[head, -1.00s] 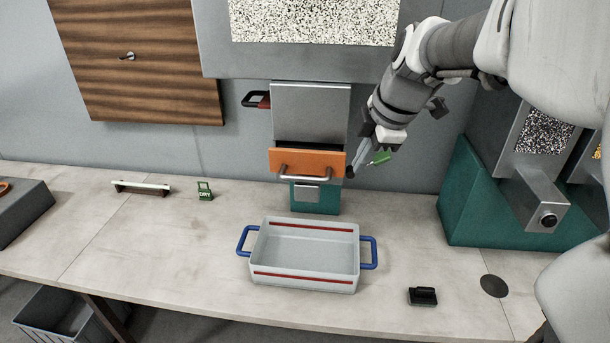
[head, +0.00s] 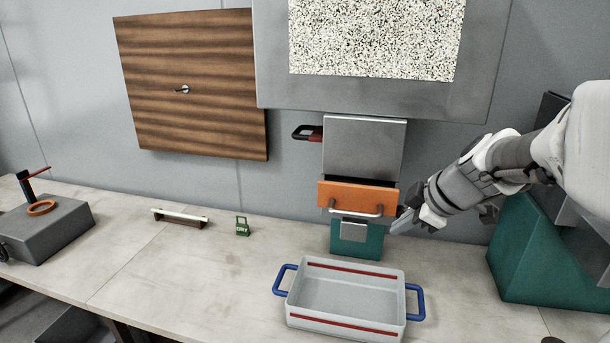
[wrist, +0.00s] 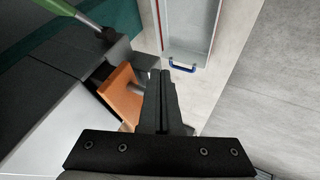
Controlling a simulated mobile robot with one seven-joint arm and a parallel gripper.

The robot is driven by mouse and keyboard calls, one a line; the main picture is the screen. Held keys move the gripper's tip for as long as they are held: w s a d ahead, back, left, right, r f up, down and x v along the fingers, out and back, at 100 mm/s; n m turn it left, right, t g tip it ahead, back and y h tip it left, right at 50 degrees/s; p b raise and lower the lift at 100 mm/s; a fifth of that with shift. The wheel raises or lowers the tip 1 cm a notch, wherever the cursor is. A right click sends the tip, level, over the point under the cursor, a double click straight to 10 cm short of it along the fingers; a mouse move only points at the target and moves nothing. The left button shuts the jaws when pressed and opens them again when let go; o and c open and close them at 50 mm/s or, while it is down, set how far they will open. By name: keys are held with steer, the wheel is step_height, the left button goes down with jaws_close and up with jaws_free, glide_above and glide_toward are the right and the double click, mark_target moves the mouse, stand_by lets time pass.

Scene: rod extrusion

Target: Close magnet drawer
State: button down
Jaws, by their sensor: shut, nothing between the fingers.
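The magnet drawer has an orange front (head: 357,197) with a silver bar handle (head: 356,212). It stands out from the grey housing (head: 364,148), with a dark gap behind the front, so it is partly open. The orange front (wrist: 119,94) and the gap also show in the wrist view. My gripper (head: 400,222) is shut and empty, just below and right of the drawer front's right end. In the wrist view, the fingertips (wrist: 165,72) are beside the handle; I cannot tell whether they touch it.
A grey tray (head: 345,294) with blue handles stands on the table in front of the drawer. A teal block (head: 356,241) is under the drawer. A green rod (wrist: 46,4) is in the wrist view. A teal machine (head: 545,255) stands at right.

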steer(key=shift+w+d+r+p, duration=0.1)
steer(key=shift+w+d+p, duration=0.2)
steer(key=shift+w, duration=0.6)
steer(key=shift+w+d+r+p, duration=0.1)
steer(key=shift+w+d, duration=0.25)
steer(key=shift+w, duration=0.5)
steer(key=w+b, duration=0.1)
steer(key=w, duration=0.1)
steer(key=w+d, duration=0.1)
steer(key=shift+w+d+b, duration=0.15)
steer(key=shift+w+b, duration=0.25)
steer(key=shift+r, duration=0.1)
